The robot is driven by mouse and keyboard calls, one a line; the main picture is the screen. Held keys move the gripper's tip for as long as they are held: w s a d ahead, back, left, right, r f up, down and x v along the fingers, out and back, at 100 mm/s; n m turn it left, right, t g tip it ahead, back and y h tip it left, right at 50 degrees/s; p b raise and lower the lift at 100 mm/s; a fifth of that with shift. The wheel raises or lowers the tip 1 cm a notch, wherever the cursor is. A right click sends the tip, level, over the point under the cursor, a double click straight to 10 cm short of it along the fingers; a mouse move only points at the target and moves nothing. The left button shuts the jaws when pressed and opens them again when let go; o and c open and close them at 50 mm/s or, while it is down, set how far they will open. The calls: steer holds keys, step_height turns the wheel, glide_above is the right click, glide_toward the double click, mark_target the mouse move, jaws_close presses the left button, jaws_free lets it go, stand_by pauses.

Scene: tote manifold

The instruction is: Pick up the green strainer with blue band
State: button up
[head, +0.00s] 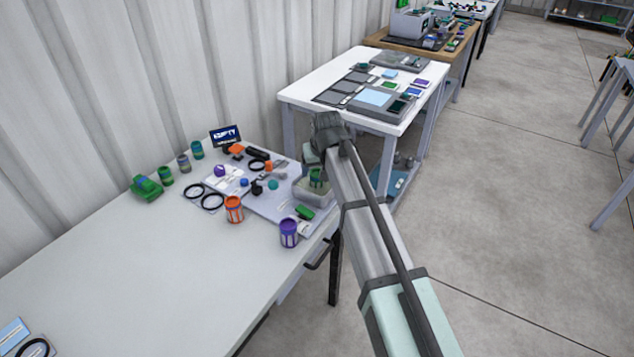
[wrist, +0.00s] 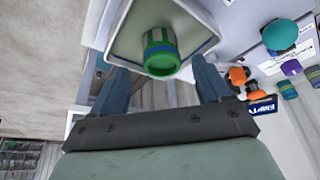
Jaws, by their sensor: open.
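The green strainer with a blue band (wrist: 162,52) sits inside a grey tote (wrist: 205,30) in the wrist view. In the head view the strainer (head: 317,178) shows in the tote (head: 313,207) at the right end of the near table, partly hidden by my arm. My gripper (wrist: 162,75) is open and empty. In the wrist view its two fingers are spread to either side of the strainer's near end, apart from it. In the head view my gripper (head: 314,156) is at the tote; its fingertips are mostly hidden.
A small dark screen (head: 225,136) stands behind. The table's left front is largely clear.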

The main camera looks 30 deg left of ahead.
mark_target(317, 173)
steer(key=shift+x, duration=2.95)
steer(key=shift+s, duration=0.15)
steer(key=shift+c, duration=0.4)
steer(key=c, duration=1)
steer(key=shift+o, duration=0.2)
step_height(317, 173, up, 9)
steer(key=shift+a+r, duration=0.1)
steer(key=shift+s+a+r, duration=0.15)
steer(key=shift+a+r, duration=0.05)
steer(key=shift+a, duration=0.1)
steer(key=s+a+f+n+g, duration=0.1)
steer(key=s+a+n, duration=0.2)
steer(key=s+a, duration=0.7)
steer(key=s+a+f+n+g+y, duration=0.1)
steer(key=s+a+n, duration=0.2)
steer(key=s+a, duration=0.7)
steer(key=a, duration=0.5)
steer(key=shift+s+f, duration=0.25)
steer(key=shift+f, duration=0.1)
